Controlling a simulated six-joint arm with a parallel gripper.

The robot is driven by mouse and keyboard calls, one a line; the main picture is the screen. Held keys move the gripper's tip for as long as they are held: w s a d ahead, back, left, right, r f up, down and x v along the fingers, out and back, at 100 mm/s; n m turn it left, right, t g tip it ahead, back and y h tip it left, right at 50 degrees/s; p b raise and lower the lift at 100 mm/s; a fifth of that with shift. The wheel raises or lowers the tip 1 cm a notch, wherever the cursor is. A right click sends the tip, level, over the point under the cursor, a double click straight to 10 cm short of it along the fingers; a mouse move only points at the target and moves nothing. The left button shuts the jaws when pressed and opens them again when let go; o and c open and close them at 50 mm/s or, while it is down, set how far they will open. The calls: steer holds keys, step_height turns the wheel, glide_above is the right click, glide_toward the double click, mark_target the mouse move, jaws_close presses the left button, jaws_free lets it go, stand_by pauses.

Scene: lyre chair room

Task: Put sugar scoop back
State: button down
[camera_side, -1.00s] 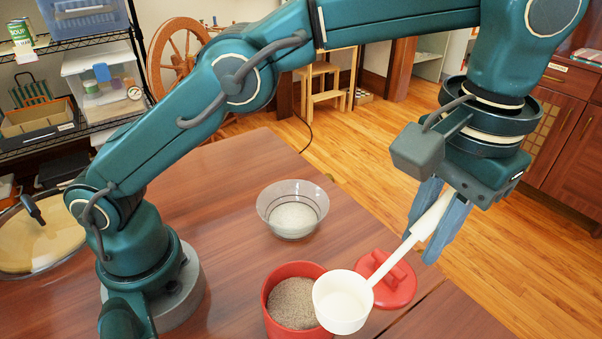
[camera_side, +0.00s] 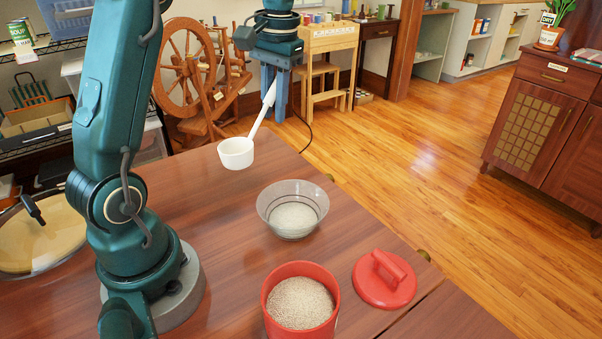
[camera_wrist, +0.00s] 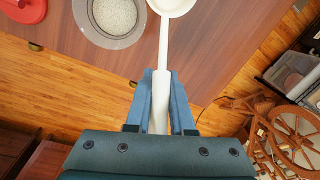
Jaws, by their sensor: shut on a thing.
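A white sugar scoop (camera_side: 237,153) with a long handle is held by my gripper (camera_side: 275,100), which is shut on the handle. The scoop hangs tilted, cup end down and to the left, beyond the glass bowl in the side view. In the wrist view the handle (camera_wrist: 160,100) runs between my fingers (camera_wrist: 160,115), and the cup (camera_wrist: 172,5) is cut by the top edge. A red canister (camera_side: 270,300) full of pale grains stands open at the table's front. Its red lid (camera_side: 385,280) lies beside it, to the right. The scoop is apart from both.
A clear glass bowl (camera_side: 265,205) with white grains stands mid-table and shows in the wrist view (camera_wrist: 85,25). A round tray or pan (camera_side: 40,262) lies at the left. A spinning wheel (camera_side: 190,70) and a wooden stand (camera_side: 328,55) are behind the table. The table's far part is mostly clear.

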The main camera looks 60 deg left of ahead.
steer(key=s+a+f+n, duration=0.4)
steer(key=s+a+n, duration=0.3)
steer(key=a, duration=0.6)
steer(key=shift+m+g, duration=0.3)
steer(key=shift+m, duration=0.1)
steer(key=shift+s+a+f, duration=0.1)
steer(key=shift+s+f, duration=0.1)
steer(key=shift+f, duration=1.2)
steer(key=shift+s+f, duration=0.2)
steer(key=shift+f, duration=1.25)
steer(key=shift+s+a+f, duration=0.1)
steer(key=shift+s+f, duration=0.1)
steer(key=shift+f, duration=1.2)
steer(key=shift+f, duration=0.15)
steer(key=c, duration=0.8)
jaws_free()
